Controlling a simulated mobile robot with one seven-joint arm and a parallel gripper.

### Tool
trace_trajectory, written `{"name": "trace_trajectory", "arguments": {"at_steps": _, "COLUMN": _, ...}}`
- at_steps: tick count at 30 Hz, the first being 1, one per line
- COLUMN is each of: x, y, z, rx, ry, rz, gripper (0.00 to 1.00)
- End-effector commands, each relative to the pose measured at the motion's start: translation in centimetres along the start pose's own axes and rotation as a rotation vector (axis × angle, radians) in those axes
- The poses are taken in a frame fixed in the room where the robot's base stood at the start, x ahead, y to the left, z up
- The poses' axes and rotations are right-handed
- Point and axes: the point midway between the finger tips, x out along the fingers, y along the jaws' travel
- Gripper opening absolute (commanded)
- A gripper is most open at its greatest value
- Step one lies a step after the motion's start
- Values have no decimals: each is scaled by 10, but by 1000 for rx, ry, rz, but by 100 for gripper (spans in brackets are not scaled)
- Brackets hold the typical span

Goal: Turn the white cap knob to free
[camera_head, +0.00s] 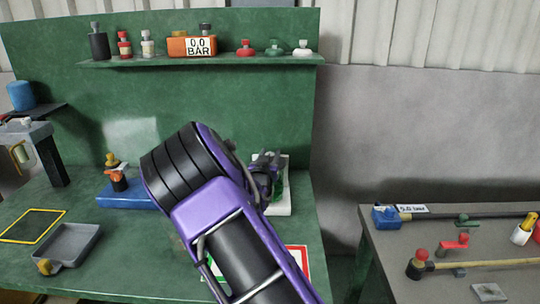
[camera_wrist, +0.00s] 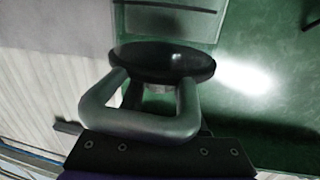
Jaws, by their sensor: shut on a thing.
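A knob with a white cap (camera_head: 303,48) stands at the right end of the green shelf, apart from my gripper. I cannot tell whether it is the task's knob. My gripper (camera_head: 264,172) is at a white plate fixture (camera_head: 284,208) on the green bench, with a bit of green showing beside it. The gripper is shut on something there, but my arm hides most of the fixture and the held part. In the wrist view a grey loop (camera_wrist: 140,122) and a dark round disc (camera_wrist: 163,62) fill the middle. A small pale patch shows between them, too blurred to name.
The green shelf (camera_head: 200,61) holds bottles, an orange gauge box (camera_head: 191,46) and red and green knobs. A blue block (camera_head: 128,196) and grey tray (camera_head: 66,244) are left on the bench. A second table (camera_head: 400,255) with valves stands right, across a gap.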

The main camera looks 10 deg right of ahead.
Motion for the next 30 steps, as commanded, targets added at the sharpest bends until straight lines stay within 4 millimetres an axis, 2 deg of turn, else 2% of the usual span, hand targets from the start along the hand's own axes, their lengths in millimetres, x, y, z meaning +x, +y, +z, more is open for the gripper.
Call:
{"name": "trace_trajectory", "arguments": {"at_steps": 8, "x": 1, "y": 2, "z": 2, "rx": 1, "ry": 1, "rz": -24, "gripper": 0}}
{"name": "trace_trajectory", "arguments": {"at_steps": 30, "x": 1, "y": 2, "z": 1, "rx": 2, "ry": 1, "rz": -380, "gripper": 0}}
